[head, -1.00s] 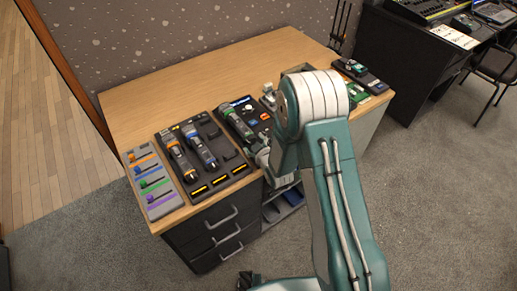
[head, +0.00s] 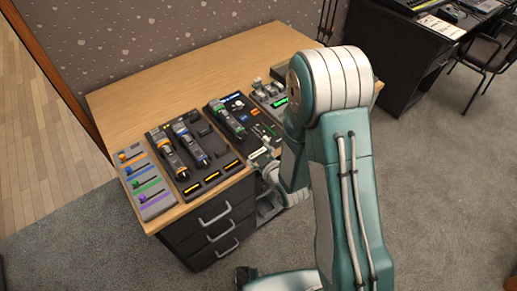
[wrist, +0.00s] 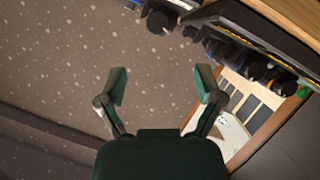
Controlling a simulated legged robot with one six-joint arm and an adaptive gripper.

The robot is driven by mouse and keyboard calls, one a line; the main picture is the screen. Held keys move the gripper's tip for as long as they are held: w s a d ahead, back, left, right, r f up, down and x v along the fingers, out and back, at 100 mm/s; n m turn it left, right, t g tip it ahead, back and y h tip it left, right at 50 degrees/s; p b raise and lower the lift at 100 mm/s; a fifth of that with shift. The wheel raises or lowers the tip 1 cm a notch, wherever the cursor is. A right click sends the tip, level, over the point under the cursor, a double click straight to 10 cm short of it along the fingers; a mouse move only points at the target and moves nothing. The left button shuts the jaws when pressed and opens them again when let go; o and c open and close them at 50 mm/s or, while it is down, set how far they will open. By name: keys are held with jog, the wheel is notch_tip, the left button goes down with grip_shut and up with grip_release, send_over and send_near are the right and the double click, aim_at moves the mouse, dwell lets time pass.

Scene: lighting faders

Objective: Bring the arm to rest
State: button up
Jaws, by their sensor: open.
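My gripper (wrist: 162,86) shows in the wrist view with its two dark green fingers spread wide and nothing between them. Beyond the fingers is the speckled wall, with the edge of the desk at upper right. In the head view my teal and white arm is folded at the right of the desk; its lower end is near the desk's front edge, and my fingers cannot be made out clearly there.
The wooden desk (head: 190,75) carries a fader panel (head: 147,182) with coloured knobs, a panel with two handles (head: 191,143), a panel with a green-banded handle (head: 226,118), and another panel behind. Carpet is clear in front.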

jog(key=shift+r, duration=0.1)
jog(key=s+d+r+m+g+h, duration=0.15)
jog(key=d+r, duration=0.25)
jog(key=r, duration=0.4)
jog(key=s+d+r+m+g+h, duration=0.1)
jog(key=d+r+m+h, duration=0.25)
jog(key=r, duration=0.45)
jog(key=s+d+r+m+g, duration=0.2)
jog(key=s+r, duration=0.3)
jog(key=s, duration=0.5)
jog(key=s+d+r+m+g, duration=0.2)
jog(key=s+r, duration=0.3)
jog(key=s, duration=0.5)
jog(key=shift+s+d+r+m+g+h, duration=0.2)
jog(key=shift+s+d+m+g+h, duration=0.15)
jog(key=shift+m, duration=0.25)
